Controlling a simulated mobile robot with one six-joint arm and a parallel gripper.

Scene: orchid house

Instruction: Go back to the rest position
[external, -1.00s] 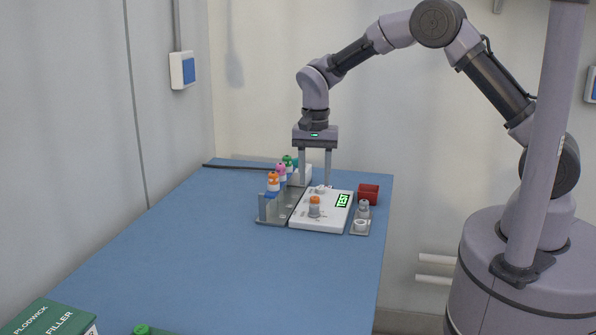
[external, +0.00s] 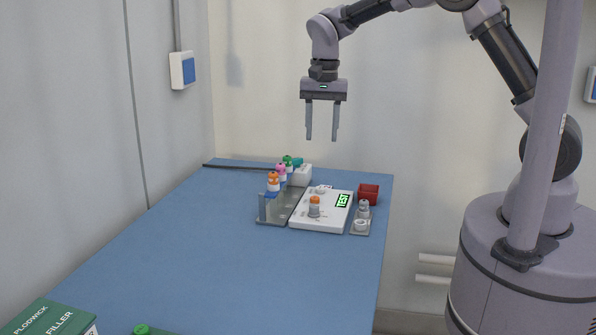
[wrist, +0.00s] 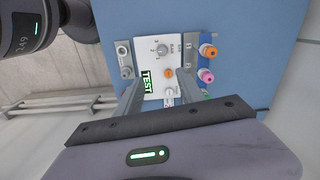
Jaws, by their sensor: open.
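My gripper (external: 322,138) is open and empty, with its fingers pointing down. It hangs in the air well above the far end of the blue table (external: 230,265).
Left of the device a grey rack (external: 271,221) holds several bottles with orange, pink and green caps. A red container (external: 369,192) and a small grey tray (external: 360,231) stand to its right. A green box (external: 45,322) lies at the near left. The table's middle is clear.

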